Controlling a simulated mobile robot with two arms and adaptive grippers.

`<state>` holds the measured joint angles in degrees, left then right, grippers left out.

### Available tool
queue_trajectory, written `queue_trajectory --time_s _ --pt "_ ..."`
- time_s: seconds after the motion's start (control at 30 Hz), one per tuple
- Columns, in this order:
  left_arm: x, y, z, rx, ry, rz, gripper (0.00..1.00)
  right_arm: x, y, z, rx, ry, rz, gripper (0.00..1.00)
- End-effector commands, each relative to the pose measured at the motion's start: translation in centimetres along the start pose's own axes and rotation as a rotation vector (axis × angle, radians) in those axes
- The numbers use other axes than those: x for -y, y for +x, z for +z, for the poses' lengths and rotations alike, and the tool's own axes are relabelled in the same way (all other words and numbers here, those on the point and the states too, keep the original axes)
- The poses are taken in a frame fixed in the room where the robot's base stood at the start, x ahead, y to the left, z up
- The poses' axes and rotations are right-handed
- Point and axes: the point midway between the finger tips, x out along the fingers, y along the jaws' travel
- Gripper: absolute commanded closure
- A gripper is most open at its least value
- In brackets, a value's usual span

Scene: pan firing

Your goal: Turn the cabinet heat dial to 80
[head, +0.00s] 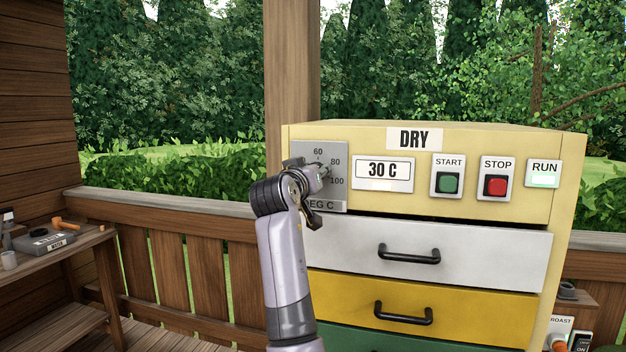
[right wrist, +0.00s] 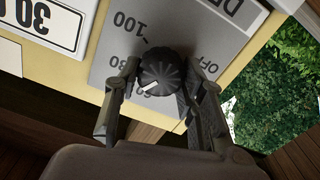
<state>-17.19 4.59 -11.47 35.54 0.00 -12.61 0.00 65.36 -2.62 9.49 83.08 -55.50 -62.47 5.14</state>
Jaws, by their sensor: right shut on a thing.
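The dark, ribbed heat dial (right wrist: 163,72) sits on a grey plate (head: 333,155) at the upper left of the yellow cabinet (head: 480,140). My right gripper (right wrist: 156,84) is shut on the dial, one finger on each side. In the right wrist view the dial's white pointer mark slants to the lower left, near the partly hidden 60 mark and short of the 80 mark. In the head view my right gripper (head: 318,176) covers most of the dial. The display (head: 383,174) reads 30 C. My left gripper is not in view.
Right of the display are the green START button (head: 448,182), red STOP button (head: 496,187) and lit RUN lamp (head: 544,180). Drawers with black handles lie below; the white drawer (head: 480,260) is at the top. A wooden bench (head: 75,250) stands at far left.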

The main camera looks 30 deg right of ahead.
Motion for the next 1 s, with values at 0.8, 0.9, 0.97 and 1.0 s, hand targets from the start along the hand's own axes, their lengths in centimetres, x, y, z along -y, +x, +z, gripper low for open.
queue_trajectory --time_s 0.8,0.9,0.97,1.0 --pt "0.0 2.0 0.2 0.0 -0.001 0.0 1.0 0.1 0.0 0.6 0.013 0.494 0.0 0.91" --pt "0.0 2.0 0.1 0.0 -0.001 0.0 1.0 0.1 0.1 0.6 0.013 0.505 0.0 0.91" --pt "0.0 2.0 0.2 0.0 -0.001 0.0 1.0 0.1 0.1 0.6 0.013 0.509 0.0 0.91" --pt "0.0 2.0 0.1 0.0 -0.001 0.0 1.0 0.1 0.1 0.6 0.013 0.51 0.0 0.91"
